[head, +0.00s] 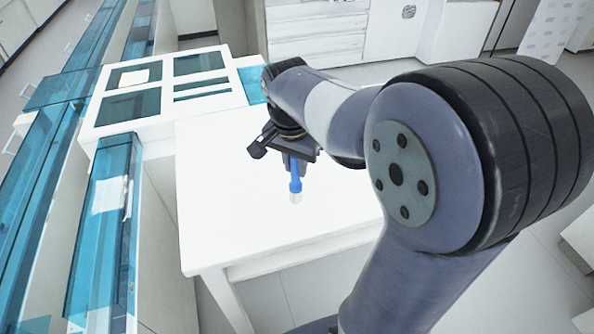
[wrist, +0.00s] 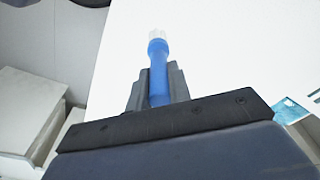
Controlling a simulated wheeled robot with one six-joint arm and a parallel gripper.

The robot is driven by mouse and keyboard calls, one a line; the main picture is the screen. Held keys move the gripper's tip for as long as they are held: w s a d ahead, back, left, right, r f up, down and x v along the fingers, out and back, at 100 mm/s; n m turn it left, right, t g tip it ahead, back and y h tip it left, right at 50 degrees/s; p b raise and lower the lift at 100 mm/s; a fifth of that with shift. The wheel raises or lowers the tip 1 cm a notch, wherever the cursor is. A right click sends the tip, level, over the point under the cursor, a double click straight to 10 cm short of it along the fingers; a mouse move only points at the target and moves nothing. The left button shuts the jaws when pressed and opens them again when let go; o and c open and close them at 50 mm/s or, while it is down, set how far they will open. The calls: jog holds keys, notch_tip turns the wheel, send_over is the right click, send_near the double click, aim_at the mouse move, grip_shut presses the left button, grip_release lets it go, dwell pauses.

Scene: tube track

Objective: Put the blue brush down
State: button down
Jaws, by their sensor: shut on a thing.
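The blue brush (head: 296,183) is held in my gripper (head: 293,160), which points down over the white table (head: 220,228). Its pale bristle end (head: 295,198) is at the bottom, low over the tabletop or touching it; I cannot tell which. In the wrist view, the blue brush (wrist: 158,72) sits between the two dark fingers of my gripper (wrist: 158,85), with its white tip (wrist: 157,34) pointing away from the wrist. The upper end of the handle is hidden by the gripper.
A white frame with blue-tinted panels (head: 165,88) stands at the table's far left. A tall blue-glazed cabinet (head: 108,235) is close to the table's left side. The table around the brush is bare. White drawers (head: 315,38) stand behind.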

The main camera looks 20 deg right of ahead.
aim_at(295, 174)
jog(key=shift+f, duration=1.45)
jog(key=shift+f, duration=0.25)
jog(key=c, duration=1.3)
grip_release()
jog(key=shift+r, duration=0.1)
notch_tip(295, 174, up, 12)
jog(key=s+a, duration=0.1)
jog(key=shift+r, duration=0.1)
